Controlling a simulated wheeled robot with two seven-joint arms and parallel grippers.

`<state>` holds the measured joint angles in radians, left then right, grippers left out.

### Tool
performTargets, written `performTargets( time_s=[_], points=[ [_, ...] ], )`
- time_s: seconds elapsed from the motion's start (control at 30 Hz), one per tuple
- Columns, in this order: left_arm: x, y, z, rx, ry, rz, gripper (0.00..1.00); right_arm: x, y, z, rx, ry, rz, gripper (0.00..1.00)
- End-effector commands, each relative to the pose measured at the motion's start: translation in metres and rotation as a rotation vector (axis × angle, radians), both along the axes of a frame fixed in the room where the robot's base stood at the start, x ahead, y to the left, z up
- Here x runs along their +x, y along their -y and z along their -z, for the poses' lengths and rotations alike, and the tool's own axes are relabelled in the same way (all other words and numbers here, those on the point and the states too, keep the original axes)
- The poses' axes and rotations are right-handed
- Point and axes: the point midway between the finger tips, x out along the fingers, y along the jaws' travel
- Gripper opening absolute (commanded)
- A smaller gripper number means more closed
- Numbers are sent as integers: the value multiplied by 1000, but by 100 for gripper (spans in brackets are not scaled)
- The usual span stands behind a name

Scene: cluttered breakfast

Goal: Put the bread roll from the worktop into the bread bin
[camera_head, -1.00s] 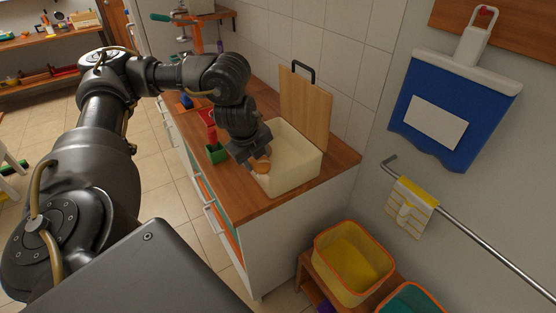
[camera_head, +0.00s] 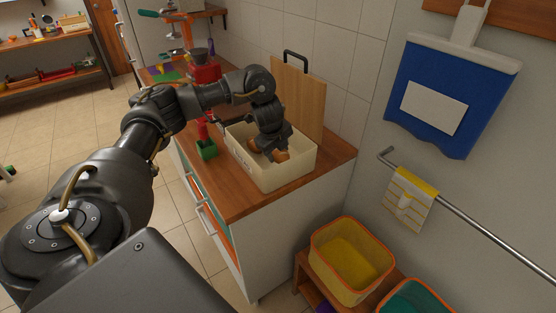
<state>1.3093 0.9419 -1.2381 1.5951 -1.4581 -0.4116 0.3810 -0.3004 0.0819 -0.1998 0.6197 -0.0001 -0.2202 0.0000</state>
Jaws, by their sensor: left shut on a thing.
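The bread bin (camera_head: 271,180) is a cream open box on the wooden worktop, with its wooden lid (camera_head: 300,98) raised upright behind it against the wall. My left gripper (camera_head: 271,152) reaches over the bin from the left, pointing down. It is shut on the brown bread roll (camera_head: 281,156), which shows at the fingertips within the bin's opening. I cannot tell whether the roll touches the bin's floor. The gripper hides part of the roll and the bin's interior. My right gripper is not in view.
A green and red object (camera_head: 206,148) stands on the worktop (camera_head: 232,203) left of the bin. A red appliance (camera_head: 204,70) is farther back. A yellow basket (camera_head: 351,262) is on a low shelf at lower right. A towel rail (camera_head: 470,215) runs along the right wall.

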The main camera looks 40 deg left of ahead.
Motion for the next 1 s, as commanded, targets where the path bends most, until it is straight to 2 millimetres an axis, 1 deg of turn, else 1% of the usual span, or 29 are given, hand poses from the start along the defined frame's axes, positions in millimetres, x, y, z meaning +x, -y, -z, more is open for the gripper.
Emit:
performTargets(
  time_s=[0.03,0.07,0.2,0.57,0.6,0.73,1.0],
  points=[
    [0,1,12,-2,-5,0,25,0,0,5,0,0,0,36],
    [0,1,17,-3,-7,0,25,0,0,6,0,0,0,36],
    [0,1,32,-2,-5,1,25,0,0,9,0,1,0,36],
    [0,0,33,-1,-2,0,25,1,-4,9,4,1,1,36],
    [0,0,33,-1,-2,0,53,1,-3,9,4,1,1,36],
    [0,0,33,-1,-2,0,70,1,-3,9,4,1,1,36],
    [0,0,32,-1,-1,0,70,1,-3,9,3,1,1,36]
  ],
)
